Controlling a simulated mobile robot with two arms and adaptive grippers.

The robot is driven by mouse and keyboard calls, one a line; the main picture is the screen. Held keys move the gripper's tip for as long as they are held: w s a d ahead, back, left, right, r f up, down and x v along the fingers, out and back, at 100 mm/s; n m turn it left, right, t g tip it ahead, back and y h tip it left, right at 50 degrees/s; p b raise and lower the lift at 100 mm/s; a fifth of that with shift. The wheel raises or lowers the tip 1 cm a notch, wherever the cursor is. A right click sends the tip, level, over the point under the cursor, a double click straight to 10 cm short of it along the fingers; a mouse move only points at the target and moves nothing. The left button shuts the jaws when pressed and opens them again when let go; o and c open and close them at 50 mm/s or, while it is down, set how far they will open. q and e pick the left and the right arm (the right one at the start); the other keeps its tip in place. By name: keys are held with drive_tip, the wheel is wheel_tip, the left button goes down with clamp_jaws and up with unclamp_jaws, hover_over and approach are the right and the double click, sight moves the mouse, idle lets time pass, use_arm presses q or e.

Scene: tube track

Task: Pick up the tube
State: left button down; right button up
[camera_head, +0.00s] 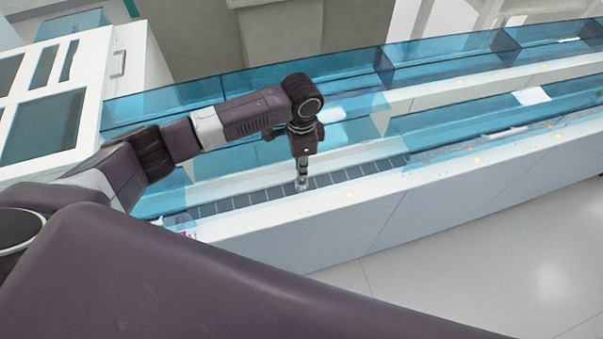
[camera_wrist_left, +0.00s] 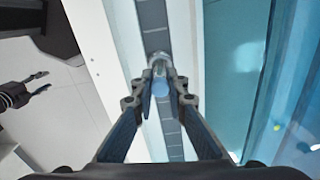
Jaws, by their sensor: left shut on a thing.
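The tube (camera_wrist_left: 159,63) is clear and glassy, with a round blue end (camera_wrist_left: 160,88), in the left wrist view. My left gripper (camera_wrist_left: 161,80) is shut on it, one finger on each side. In the head view my left gripper (camera_head: 303,172) points straight down over the dark segmented track (camera_head: 340,177). A small pale bit of the tube (camera_head: 301,185) shows at its fingertips, at the track. Whether the tube touches the track is hard to tell. My right gripper (camera_wrist_left: 42,82) shows at the left of the left wrist view, its fingers apart and empty.
The track runs along a long white bench (camera_head: 430,190) with blue see-through panels (camera_head: 440,125) behind and over it. A white cabinet (camera_head: 75,65) stands at the left. Open floor (camera_head: 530,265) lies in front of the bench.

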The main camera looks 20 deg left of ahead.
use_arm(q)
drive_tip(key=shift+w+r, duration=0.1)
drive_tip(key=shift+r, duration=0.45)
wheel_tip(320, 180, up, 19)
drive_tip(key=b, duration=0.1)
drive_tip(key=shift+b, duration=0.35)
use_arm(e)
drive_tip(key=shift+w+f, duration=0.5)
drive_tip(key=shift+f, duration=0.35)
use_arm(q)
drive_tip(key=shift+f, duration=0.2)
drive_tip(key=shift+f+b, duration=0.8)
drive_tip(key=shift+f, duration=4.05)
drive_tip(key=shift+f+b, duration=1.05)
drive_tip(key=shift+f, duration=3.75)
use_arm(e)
drive_tip(key=shift+a+f, duration=0.2)
drive_tip(key=shift+f, duration=1.65)
